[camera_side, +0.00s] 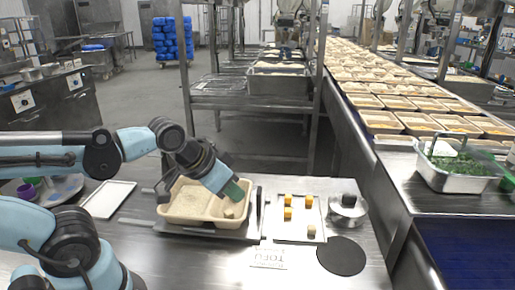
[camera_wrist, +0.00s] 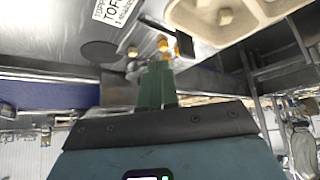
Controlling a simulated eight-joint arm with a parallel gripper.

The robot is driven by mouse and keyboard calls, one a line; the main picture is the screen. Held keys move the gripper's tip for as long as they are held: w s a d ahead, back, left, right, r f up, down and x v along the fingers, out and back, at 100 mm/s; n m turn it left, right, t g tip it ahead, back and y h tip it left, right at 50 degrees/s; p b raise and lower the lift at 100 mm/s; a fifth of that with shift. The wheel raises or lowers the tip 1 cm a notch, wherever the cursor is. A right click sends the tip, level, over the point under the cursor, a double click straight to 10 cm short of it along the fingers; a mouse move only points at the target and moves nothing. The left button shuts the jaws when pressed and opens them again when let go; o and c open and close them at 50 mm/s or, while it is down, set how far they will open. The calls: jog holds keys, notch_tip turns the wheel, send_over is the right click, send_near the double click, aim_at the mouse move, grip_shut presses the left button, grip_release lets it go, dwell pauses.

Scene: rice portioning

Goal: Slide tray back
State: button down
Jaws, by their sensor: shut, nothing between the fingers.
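The beige compartment tray (camera_side: 180,218) sits on a dark flat holder (camera_side: 200,232) on the steel table. It also shows at the top right of the wrist view (camera_wrist: 270,12). A small tan cube (camera_side: 229,213) lies in its right compartment. My gripper (camera_side: 236,192) has green fingers and is tilted down over the tray's right part. The fingers are together, with nothing between them, and also show in the wrist view (camera_wrist: 157,85). I cannot tell whether they touch the tray wall.
Right of the tray, a white board (camera_side: 297,232) bears several orange and tan cubes. A TOFU label (camera_side: 269,257) lies in front. A white board (camera_side: 108,199) lies left.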

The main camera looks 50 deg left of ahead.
jog(key=c, duration=1.4)
grip_release()
jog(key=shift+w+r, duration=0.15)
jog(key=shift+w, duration=0.05)
jog(key=shift+c, duration=0.2)
jog(key=n+g, duration=0.7)
jog(key=n, duration=0.2)
send_near(259, 190)
jog(key=shift+w, duration=0.1)
jog(key=shift+w+a+f, duration=0.1)
jog(key=shift+f, duration=0.25)
notch_tip(259, 190, down, 12)
jog(key=shift+r, duration=0.2)
jog(key=shift+c, duration=0.4)
grip_shut()
